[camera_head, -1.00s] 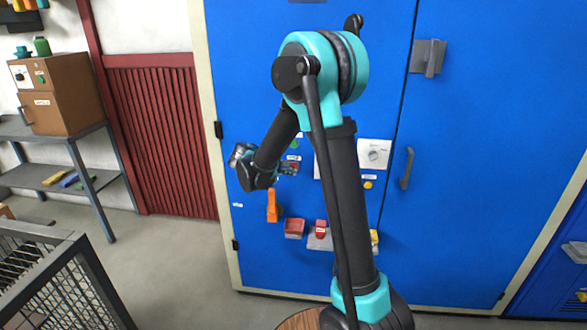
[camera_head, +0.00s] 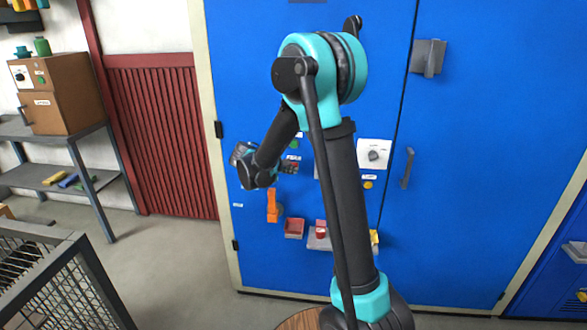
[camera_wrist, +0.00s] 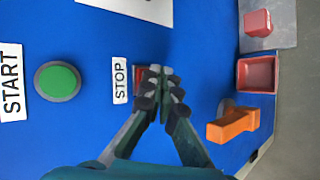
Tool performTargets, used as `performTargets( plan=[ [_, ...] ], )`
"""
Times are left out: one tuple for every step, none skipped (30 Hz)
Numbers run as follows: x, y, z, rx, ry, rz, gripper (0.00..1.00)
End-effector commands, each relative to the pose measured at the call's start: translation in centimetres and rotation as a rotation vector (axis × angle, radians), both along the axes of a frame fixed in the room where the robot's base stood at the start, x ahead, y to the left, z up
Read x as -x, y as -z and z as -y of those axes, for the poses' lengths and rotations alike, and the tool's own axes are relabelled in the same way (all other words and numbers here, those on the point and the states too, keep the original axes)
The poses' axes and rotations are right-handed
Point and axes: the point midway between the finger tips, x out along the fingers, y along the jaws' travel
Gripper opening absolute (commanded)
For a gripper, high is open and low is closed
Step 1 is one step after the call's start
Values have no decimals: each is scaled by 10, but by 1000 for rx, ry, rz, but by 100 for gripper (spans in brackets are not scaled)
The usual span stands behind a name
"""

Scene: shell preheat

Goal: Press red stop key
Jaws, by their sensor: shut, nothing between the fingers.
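The red stop key (camera_wrist: 139,78) shows in the wrist view beside the white STOP label (camera_wrist: 120,80) on the blue door. My fingers cover most of it, leaving a red strip on their left. My gripper (camera_wrist: 162,74) is shut and empty, its fingertips over the key's right part. I cannot tell whether they touch it. In the head view my gripper (camera_head: 289,167) is at the blue door, left of my upright arm link. A round green button (camera_wrist: 57,81) with a START label (camera_wrist: 11,82) sits left of the STOP label.
An orange handle (camera_wrist: 233,124), a red tray (camera_wrist: 257,73) and a red block (camera_wrist: 258,23) lie right of my gripper in the wrist view. In the head view a white dial panel (camera_head: 374,154) is right of my arm. A mesh cage (camera_head: 70,285) stands front left.

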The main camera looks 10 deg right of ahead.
Motion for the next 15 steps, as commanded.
performTargets(
  plan=[
    [-1, 0, 0, 0, 0, 0, 0],
    [-1, 0, 0, 0, 0, 0, 0],
    [-1, 0, 1, 0, 0, 0, 0],
    [-2, 0, 1, 0, 0, 0, 0],
    [-2, 0, 1, 0, 0, 0, 0],
    [-2, 0, 1, 0, 0, 0, 0],
    [-3, 0, 1, 0, 0, 0, 0],
    [-3, 0, 1, 0, 0, 0, 0],
    [-3, 0, 1, 0, 0, 0, 0],
    [-4, 0, 1, 0, 0, 0, 0],
    [-4, 0, 1, 0, 0, 0, 0],
    [-4, 0, 1, 0, 0, 0, 0],
    [-5, 0, 2, 0, 0, 0, 0],
    [-5, 0, 2, 0, 0, 0, 0],
    [-5, 0, 2, 0, 0, 0, 0]
  ],
)
